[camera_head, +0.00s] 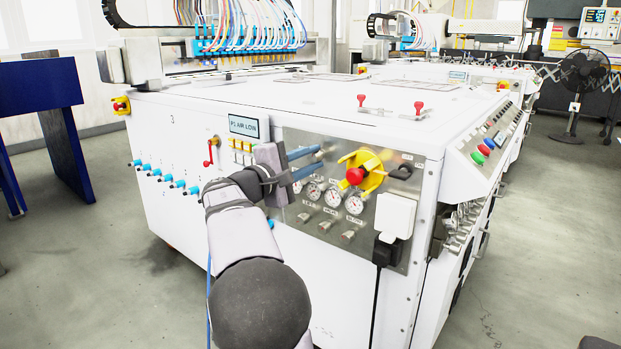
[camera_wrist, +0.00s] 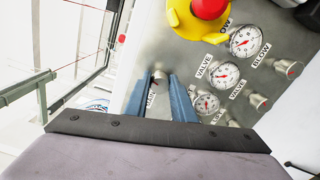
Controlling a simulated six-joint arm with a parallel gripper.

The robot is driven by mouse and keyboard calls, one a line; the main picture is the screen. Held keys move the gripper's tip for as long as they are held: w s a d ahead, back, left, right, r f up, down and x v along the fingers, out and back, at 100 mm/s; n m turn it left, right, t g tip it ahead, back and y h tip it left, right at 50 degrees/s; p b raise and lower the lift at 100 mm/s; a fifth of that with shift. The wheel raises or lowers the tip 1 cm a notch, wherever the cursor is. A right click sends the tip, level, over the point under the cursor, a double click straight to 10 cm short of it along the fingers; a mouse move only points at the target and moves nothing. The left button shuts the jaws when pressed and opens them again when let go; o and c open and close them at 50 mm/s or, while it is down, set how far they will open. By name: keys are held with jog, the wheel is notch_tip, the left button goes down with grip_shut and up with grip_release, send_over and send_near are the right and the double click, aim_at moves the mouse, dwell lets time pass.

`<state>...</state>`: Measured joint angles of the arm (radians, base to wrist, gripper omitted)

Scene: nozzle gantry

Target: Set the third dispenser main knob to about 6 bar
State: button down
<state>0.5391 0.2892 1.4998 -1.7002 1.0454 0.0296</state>
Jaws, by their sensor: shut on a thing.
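The main knob (camera_wrist: 159,76) is a small metal knob on the steel panel (camera_wrist: 140,45), between my blue fingertips in the wrist view. A label beside it, partly hidden by a finger, seems to read MAIN. My gripper (camera_wrist: 163,83) is shut on this knob. In the head view my gripper (camera_head: 318,160) reaches the panel left of the yellow switch, and the knob is hidden there. I cannot make out a main gauge reading; a round white and blue patch at the left in the wrist view is too unclear to identify.
A red and yellow rotary switch (camera_head: 356,175) sits right of my fingers. Several small gauges (camera_head: 332,196) and metal knobs (camera_head: 327,226) lie below. A screen (camera_head: 243,126) reads P1 AIR LOW. A white box (camera_head: 395,214) with a black plug is at the lower right.

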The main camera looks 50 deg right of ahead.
jog(key=shift+f+m+b, duration=0.2)
jog(key=shift+m+b, duration=1.2)
jog(key=shift+b, duration=0.2)
jog(key=shift+r, duration=0.1)
jog(key=c, duration=1.5)
grip_release()
jog(key=a+p, duration=0.1)
jog(key=a, duration=0.6)
jog(key=shift+a, duration=0.2)
